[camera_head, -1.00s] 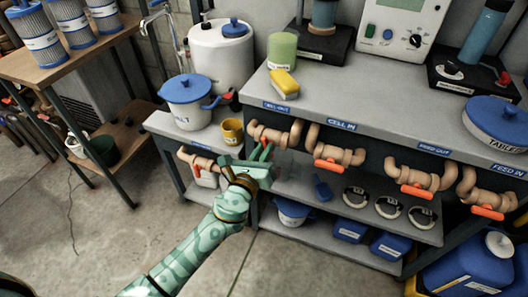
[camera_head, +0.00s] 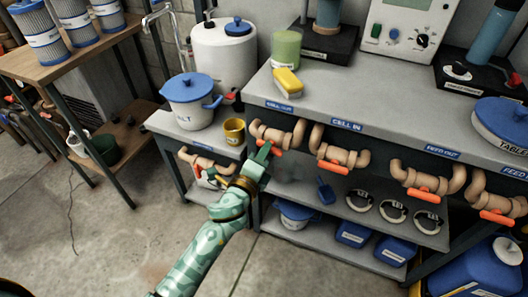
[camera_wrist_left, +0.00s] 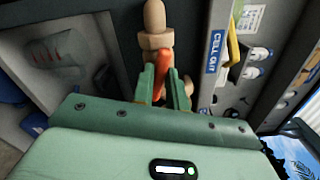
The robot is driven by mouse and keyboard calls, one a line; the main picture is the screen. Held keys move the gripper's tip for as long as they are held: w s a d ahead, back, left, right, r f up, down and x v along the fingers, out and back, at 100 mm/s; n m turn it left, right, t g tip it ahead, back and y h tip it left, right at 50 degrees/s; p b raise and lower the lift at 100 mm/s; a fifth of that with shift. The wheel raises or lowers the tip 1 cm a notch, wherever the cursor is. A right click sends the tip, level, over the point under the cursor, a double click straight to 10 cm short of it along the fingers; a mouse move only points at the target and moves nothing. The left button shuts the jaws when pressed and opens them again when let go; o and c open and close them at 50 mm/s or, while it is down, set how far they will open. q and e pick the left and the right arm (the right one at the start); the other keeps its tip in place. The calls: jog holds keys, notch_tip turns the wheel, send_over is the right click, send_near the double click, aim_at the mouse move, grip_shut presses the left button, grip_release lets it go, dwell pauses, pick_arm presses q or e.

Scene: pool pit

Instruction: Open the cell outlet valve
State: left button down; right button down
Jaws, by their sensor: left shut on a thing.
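The cell outlet valve (camera_head: 282,134) is a tan pipe fitting with an orange lever, under the blue CELL OUT label (camera_head: 279,106) on the bench's front edge. My left gripper (camera_head: 262,156) is at this valve, its green fingers on the lever. In the left wrist view, the orange lever (camera_wrist_left: 163,68) sits between the two fingers of the left gripper (camera_wrist_left: 164,88), with the tan pipe (camera_wrist_left: 155,40) just beyond. The CELL OUT label (camera_wrist_left: 214,52) is to the right there. The gripper hides part of the lever in the head view. My right gripper is not in view.
The CELL IN valve (camera_head: 337,155) is close on the right, with further orange-levered valves beyond. A yellow cup (camera_head: 233,131) and a white pot (camera_head: 191,107) stand on the lower left shelf. A blue scoop (camera_head: 325,191) is below. Open floor lies in front.

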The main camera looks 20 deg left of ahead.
pick_arm(q)
jog(key=shift+f+n, duration=0.15)
jog(key=shift+n, duration=1.55)
jog(key=c, duration=1.4)
grip_release()
jog(key=shift+a, duration=0.1)
